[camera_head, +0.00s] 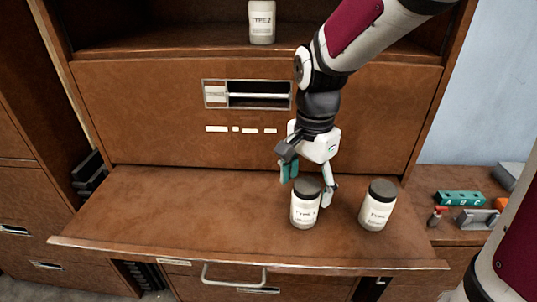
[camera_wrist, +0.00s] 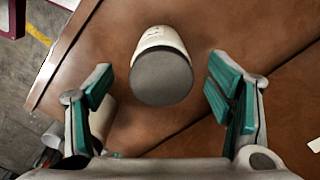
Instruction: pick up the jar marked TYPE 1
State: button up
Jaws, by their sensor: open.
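A white jar with a dark lid (camera_head: 305,207) stands upright on the pulled-out wooden surface; its label seems to read TYPE 1, but the last character is small and unclear. A similar jar (camera_head: 377,208) stands to its right, its label number unreadable to me. My gripper (camera_head: 308,181) is open and empty, pointing down at the left jar, one finger at its upper left and one at its right. In the wrist view, a jar's dark lid (camera_wrist: 161,77) lies between the spread teal-padded fingers (camera_wrist: 160,92), with gaps on both sides. Another jar is partly hidden behind the left finger.
A third jar (camera_head: 262,22), marked TYPE 2, stands on the shelf above. The wooden surface (camera_head: 150,215) is bare to the left of the jars. Behind my gripper is an upright wooden panel (camera_head: 130,120). A side counter at the right holds a green block (camera_head: 459,198) and small tools.

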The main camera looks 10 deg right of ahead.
aim_at(305, 206)
jog(key=shift+w+d+f, duration=0.1)
jog(key=shift+f, duration=3.4)
jog(key=c, duration=1.7)
jog(key=shift+o, duration=0.2)
jog(key=shift+r, duration=0.2)
